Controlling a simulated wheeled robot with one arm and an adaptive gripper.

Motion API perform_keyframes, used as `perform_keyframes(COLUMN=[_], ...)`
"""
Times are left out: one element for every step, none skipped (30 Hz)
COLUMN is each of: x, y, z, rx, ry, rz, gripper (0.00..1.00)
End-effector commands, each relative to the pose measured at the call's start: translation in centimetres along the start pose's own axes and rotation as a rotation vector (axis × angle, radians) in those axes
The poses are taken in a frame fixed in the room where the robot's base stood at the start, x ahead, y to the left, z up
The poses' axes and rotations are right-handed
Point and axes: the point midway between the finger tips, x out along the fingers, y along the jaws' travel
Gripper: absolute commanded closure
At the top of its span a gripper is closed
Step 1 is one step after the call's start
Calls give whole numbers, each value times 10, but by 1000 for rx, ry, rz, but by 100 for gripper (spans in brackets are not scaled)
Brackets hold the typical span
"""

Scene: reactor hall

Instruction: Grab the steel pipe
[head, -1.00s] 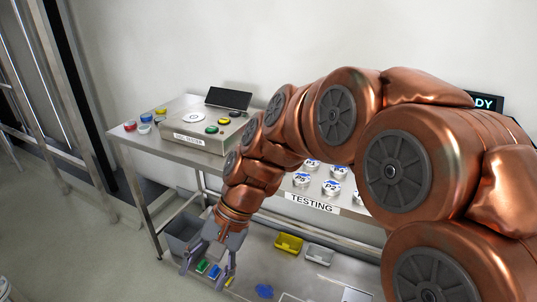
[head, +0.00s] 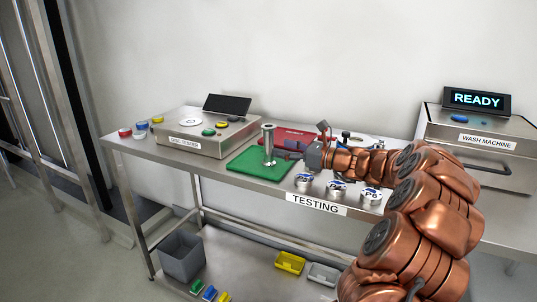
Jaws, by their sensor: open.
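The steel pipe (head: 268,148) is a shiny grey cylinder with a flared base. It stands upright on the green mat (head: 240,168) on the steel table. My gripper (head: 298,143) is just to the right of the pipe, open and empty. One finger points left towards the pipe, low down, and the other sticks up. I cannot tell whether the near finger touches the pipe.
The disc tester (head: 185,144) stands at left on the table, beside several coloured caps. A red mat (head: 292,135) lies behind my gripper. Several labelled discs (head: 337,188) sit along the front edge. The wash machine (head: 480,142) stands at right. Bins (head: 182,256) are on the lower shelf.

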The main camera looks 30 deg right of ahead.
Motion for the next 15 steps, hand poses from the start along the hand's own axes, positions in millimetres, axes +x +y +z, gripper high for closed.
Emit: perform_keyframes(x=[-5,-7,-7,-7,-5,-2,1,5,9,12,14,17,19,22,26], y=[-8,-12,-15,-16,-17,-17,-17,-17,-17,-17,-17,-17,-17,-17,-17], z=[-4,-4,-5,-5,-5,-4,-4,-4,-4,-4,-3,-3,-3,-3,-2], rx=[15,22,28,30,32,33,33,32,31,31,31,31,31,31,31], ry=[-8,-12,-16,-18,-18,-18,-19,-18,-17,-17,-18,-18,-18,-17,-17], rz=[-18,-26,-33,-36,-37,-37,-37,-37,-36,-36,-36,-37,-36,-36,-36], gripper=[37,37,37,37,37,37,37,37,37,37,37,37,37,37,37])
